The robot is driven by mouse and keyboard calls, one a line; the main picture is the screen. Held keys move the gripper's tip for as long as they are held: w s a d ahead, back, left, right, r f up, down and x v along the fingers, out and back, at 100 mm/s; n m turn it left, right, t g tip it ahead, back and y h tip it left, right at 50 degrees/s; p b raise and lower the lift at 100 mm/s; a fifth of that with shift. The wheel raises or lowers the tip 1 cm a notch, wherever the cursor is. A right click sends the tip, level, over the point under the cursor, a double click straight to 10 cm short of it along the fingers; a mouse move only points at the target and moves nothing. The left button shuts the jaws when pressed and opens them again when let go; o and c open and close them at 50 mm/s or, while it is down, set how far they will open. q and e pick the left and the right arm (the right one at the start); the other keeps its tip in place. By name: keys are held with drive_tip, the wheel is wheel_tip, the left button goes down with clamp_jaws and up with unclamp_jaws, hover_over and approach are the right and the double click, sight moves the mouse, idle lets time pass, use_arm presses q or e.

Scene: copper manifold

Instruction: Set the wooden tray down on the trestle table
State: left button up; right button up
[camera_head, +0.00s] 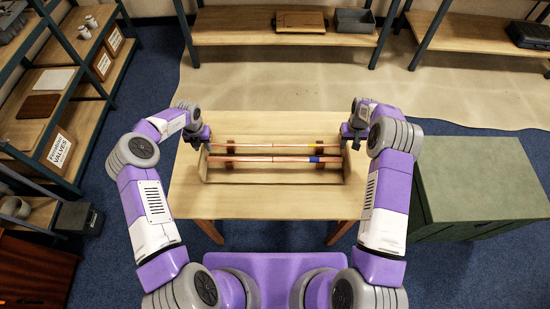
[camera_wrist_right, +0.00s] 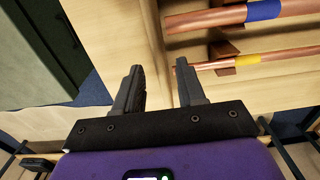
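The wooden tray (camera_head: 270,179) is level over the middle of the trestle table (camera_head: 270,206) and seems to rest on it; no gap shows. Copper pipes (camera_head: 265,158) lie across it on small brown supports, one with a blue band and one with a yellow band. My left gripper (camera_head: 203,141) is at the tray's left end wall; its fingers are too small to read. My right gripper (camera_head: 353,144) is at the right end wall. In the right wrist view its fingers (camera_wrist_right: 157,72) stand apart, with the tray's end edge between them and no clear contact.
A green cabinet (camera_head: 480,190) stands right of the table. A shelf unit (camera_head: 85,95) with bins and signs is at the left. Benches (camera_head: 285,38) stand along the back. The table's front strip and back strip are bare.

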drive_tip(key=shift+w, duration=0.1)
use_arm(q)
wheel_tip(320, 180, up, 12)
use_arm(e)
wheel_tip(320, 180, up, 12)
idle(0.9)
idle(0.4)
